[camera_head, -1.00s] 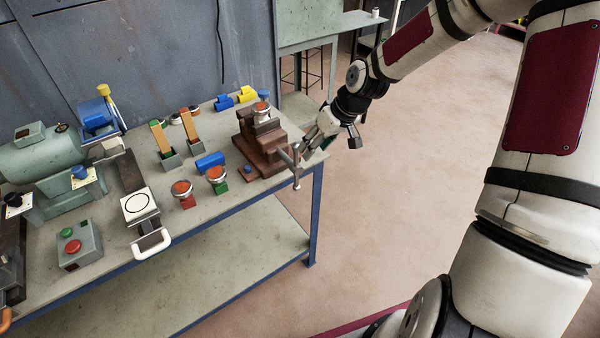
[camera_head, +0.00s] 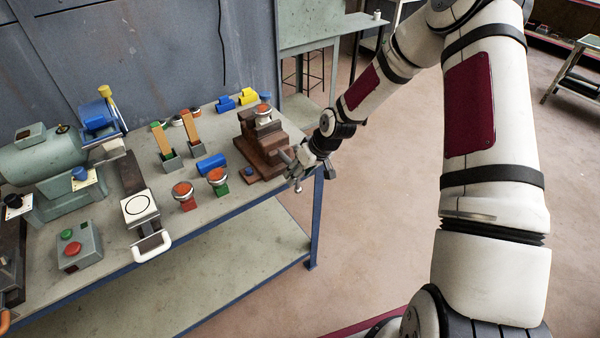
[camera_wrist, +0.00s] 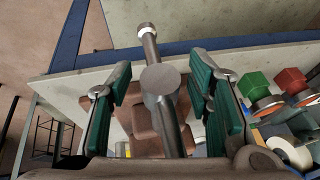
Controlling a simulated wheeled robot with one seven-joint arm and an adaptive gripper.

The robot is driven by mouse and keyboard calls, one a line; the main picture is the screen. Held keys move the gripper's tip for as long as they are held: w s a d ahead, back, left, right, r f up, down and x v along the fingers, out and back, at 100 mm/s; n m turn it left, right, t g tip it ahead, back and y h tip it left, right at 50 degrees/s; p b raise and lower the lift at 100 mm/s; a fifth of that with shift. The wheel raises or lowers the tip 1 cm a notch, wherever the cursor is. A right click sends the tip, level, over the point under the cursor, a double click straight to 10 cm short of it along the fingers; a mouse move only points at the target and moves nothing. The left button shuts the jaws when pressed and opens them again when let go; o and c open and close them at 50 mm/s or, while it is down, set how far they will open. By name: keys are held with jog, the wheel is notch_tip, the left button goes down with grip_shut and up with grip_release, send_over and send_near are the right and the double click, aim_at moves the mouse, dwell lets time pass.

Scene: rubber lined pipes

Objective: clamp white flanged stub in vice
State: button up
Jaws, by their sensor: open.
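The brown vice (camera_head: 262,155) stands at the right end of the bench. A white flanged stub (camera_head: 264,115) with an orange-red top sits upright at its jaws; I cannot tell how tightly it is held. My gripper (camera_head: 297,164) is at the front of the vice, by its screw handle. In the wrist view my gripper (camera_wrist: 163,98) is open, its green-padded fingers on either side of the vice's grey screw head and handle bar (camera_wrist: 160,80). I see gaps between the fingers and the screw head. The stub is mostly hidden in the wrist view.
A red-based stub (camera_head: 184,194) and a green-based stub (camera_head: 217,180) stand left of the vice, near a blue part (camera_head: 211,163). A green grinder (camera_head: 45,160) and a button box (camera_head: 79,245) are further left.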

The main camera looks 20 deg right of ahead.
grip_shut()
jog(key=shift+w+d+y, duration=0.1)
jog(key=shift+y, duration=0.3)
jog(key=m+g+y+b, duration=0.1)
jog(key=y+b, duration=0.1)
jog(key=y, duration=0.1)
jog(key=shift+w+f+y, duration=0.1)
jog(key=shift+f+y, duration=0.05)
jog(key=shift+y, duration=0.25)
jog(key=m+g+y+b, duration=0.1)
jog(key=y+b, duration=0.3)
jog(key=y, duration=0.1)
jog(key=m+y+b, duration=0.1)
jog(key=y+b, duration=0.1)
jog(key=y, duration=0.1)
jog(key=m+y+b, duration=0.1)
jog(key=y+b, duration=0.1)
jog(key=y, duration=0.1)
jog(key=shift+f+m, duration=0.15)
jog(key=shift+m, duration=0.15)
jog(key=m+y+b, duration=0.1)
jog(key=y+b, duration=0.1)
jog(key=y, duration=0.1)
jog(key=shift+m+t, duration=0.4)
jog(key=shift+m+t+y+b, duration=1)
jog(key=shift+m+y, duration=0.2)
jog(key=shift+y, duration=0.3)
